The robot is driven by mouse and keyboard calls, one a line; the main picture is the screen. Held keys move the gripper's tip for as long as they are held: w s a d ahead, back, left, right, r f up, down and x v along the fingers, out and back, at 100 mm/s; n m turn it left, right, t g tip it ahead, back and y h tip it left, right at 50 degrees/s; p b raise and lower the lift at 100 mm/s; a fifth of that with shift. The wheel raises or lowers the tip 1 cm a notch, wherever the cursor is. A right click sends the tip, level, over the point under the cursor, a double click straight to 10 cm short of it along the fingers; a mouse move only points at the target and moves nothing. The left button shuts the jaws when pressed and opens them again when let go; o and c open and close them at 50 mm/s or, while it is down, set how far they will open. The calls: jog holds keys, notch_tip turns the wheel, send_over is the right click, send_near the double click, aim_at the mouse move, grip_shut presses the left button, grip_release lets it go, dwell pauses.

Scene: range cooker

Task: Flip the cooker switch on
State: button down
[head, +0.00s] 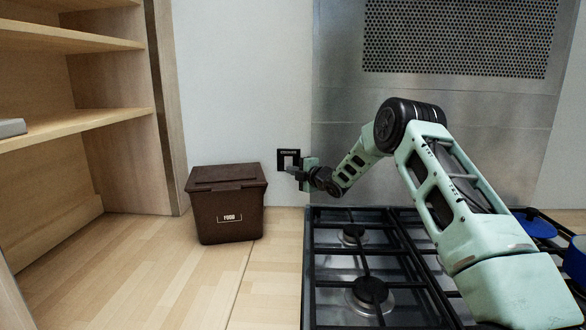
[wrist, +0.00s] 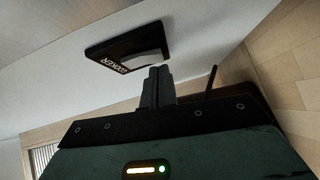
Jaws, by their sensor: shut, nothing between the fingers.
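The cooker switch (head: 289,155) is a small black plate with a pale rocker, set on the white wall left of the steel splashback. In the wrist view the black switch plate (wrist: 125,58) shows white lettering, and its pale rocker is partly in view. My gripper (head: 291,170) is at the switch's lower part, its fingers pointing left in the head view. In the wrist view my gripper (wrist: 157,75) is shut and empty, with its fingertips close to the plate's lower edge. I cannot tell whether they touch it. The rocker's position is unclear.
A brown lidded food bin (head: 228,205) stands on the wooden worktop (head: 130,250) just below and left of the switch. The black gas hob (head: 355,265) lies under my arm. Wooden shelves (head: 100,115) stand at the left. Blue pans (head: 535,226) sit at the right.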

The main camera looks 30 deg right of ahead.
jog(key=shift+w+d, duration=0.1)
jog(key=shift+w, duration=0.05)
jog(key=shift+f, duration=0.1)
jog(key=b, duration=0.2)
jog(key=shift+w+d+f+b, duration=0.1)
jog(key=shift+w+f+b, duration=0.05)
jog(key=shift+f+b, duration=0.25)
jog(key=shift+r+p, duration=0.35)
jog(key=shift+r, duration=0.05)
jog(key=shift+f, duration=0.1)
